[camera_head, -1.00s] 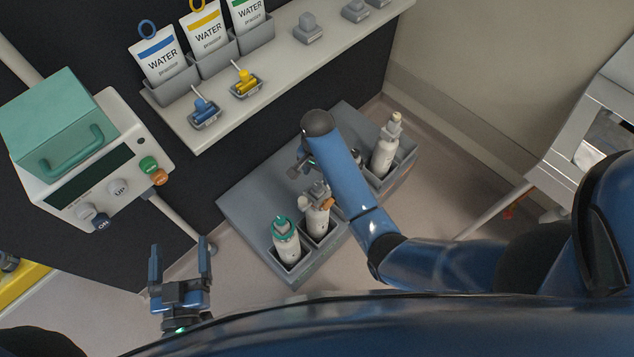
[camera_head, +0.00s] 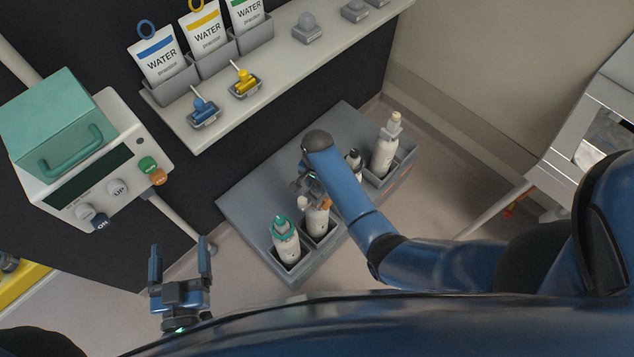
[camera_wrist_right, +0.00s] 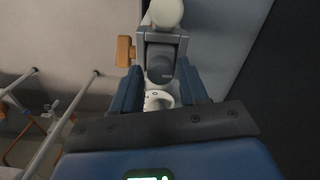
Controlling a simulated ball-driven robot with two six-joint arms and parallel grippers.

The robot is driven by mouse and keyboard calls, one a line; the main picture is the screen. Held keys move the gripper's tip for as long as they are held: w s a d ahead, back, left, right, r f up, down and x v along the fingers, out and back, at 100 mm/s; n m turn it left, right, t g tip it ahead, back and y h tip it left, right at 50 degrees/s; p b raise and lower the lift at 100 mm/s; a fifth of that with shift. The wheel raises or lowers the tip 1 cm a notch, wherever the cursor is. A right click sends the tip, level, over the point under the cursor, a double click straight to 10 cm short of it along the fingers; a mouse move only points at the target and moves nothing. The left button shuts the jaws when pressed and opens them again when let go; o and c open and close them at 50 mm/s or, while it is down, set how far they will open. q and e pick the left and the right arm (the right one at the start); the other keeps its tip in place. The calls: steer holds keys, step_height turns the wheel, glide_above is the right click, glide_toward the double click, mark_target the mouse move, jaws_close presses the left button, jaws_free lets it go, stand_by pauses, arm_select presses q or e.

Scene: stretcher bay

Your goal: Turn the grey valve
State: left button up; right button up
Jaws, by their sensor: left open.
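My right gripper (camera_wrist_right: 161,88) has one blue finger on each side of a dark grey rounded valve part (camera_wrist_right: 160,69) in the right wrist view. A light grey bracket, a cream ball cap (camera_wrist_right: 166,12) and an orange knob (camera_wrist_right: 124,51) are just beyond. Whether the fingers press on the grey part cannot be made out. In the head view the right gripper (camera_head: 308,184) is over the middle white bottle (camera_head: 316,222), and my forearm hides part of it. My left gripper (camera_head: 180,270) is open and empty at the lower left, away from the bottles.
The grey rack (camera_head: 250,205) also holds a teal-topped bottle (camera_head: 285,243), a small dark-topped one (camera_head: 353,165) and a cream-capped one (camera_head: 385,150). A shelf (camera_head: 275,85) with water pouches stands behind. A control box (camera_head: 125,165) is at left, a metal frame (camera_head: 570,140) at right.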

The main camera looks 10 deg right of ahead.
jaws_close()
steer(key=shift+n, duration=0.4)
steer(key=n+p, duration=0.1)
steer(key=n, duration=0.1)
steer(key=shift+r+n+p, duration=0.1)
steer(key=shift+n+p, duration=0.3)
steer(key=n+p, duration=0.1)
steer(key=n, duration=0.5)
steer(key=shift+p, duration=0.4)
steer(key=n, duration=0.4)
steer(key=shift+p, duration=0.4)
steer(key=n, duration=0.3)
steer(key=shift+n, duration=0.3)
steer(key=n+p, duration=0.1)
steer(key=n, duration=0.5)
steer(key=shift+n, duration=0.3)
